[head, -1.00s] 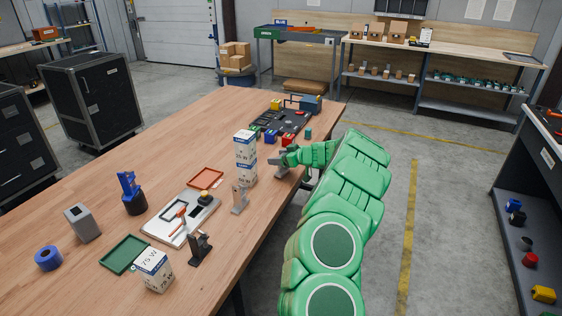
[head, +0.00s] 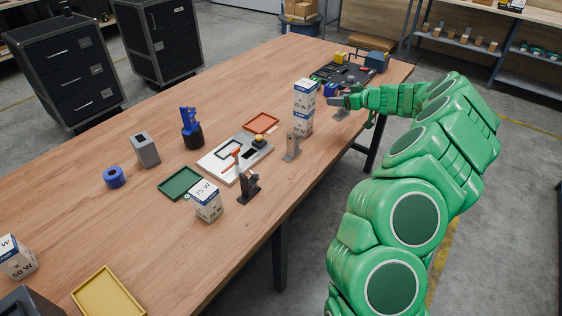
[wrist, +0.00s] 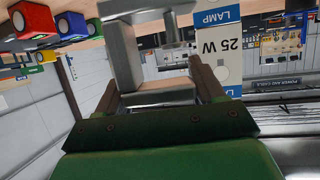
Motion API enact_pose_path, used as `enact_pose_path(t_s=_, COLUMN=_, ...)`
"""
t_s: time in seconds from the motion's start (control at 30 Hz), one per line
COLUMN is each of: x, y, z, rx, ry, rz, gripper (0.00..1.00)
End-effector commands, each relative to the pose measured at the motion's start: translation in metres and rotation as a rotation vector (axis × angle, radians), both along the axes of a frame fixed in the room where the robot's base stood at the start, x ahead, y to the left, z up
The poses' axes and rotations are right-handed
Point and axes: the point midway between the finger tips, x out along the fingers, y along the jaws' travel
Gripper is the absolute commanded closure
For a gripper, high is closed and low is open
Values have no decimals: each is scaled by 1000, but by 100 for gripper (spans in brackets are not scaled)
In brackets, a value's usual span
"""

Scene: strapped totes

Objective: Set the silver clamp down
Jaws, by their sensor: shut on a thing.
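My gripper (head: 347,102) is at the far right edge of the table (head: 150,230), just right of two stacked lamp boxes (head: 304,105). It is shut on the silver clamp (head: 341,113), whose grey foot shows below the fingers in the head view. In the wrist view the grey clamp (wrist: 124,55) sits between the two dark fingers of my gripper (wrist: 155,78). I cannot tell whether its foot touches the tabletop.
A similar grey clamp (head: 291,147) and a dark clamp (head: 248,188) stand nearer me. A black tray (head: 345,78) with coloured blocks lies behind my gripper. Blue, red and green blocks (wrist: 72,25) show in the wrist view.

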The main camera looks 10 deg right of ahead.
Motion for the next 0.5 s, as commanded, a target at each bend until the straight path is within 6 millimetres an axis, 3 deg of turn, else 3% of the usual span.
enact_pose_path(t_s=0.5, x=-105, y=73, z=-9, rx=4, ry=-2, rz=144, gripper=74)
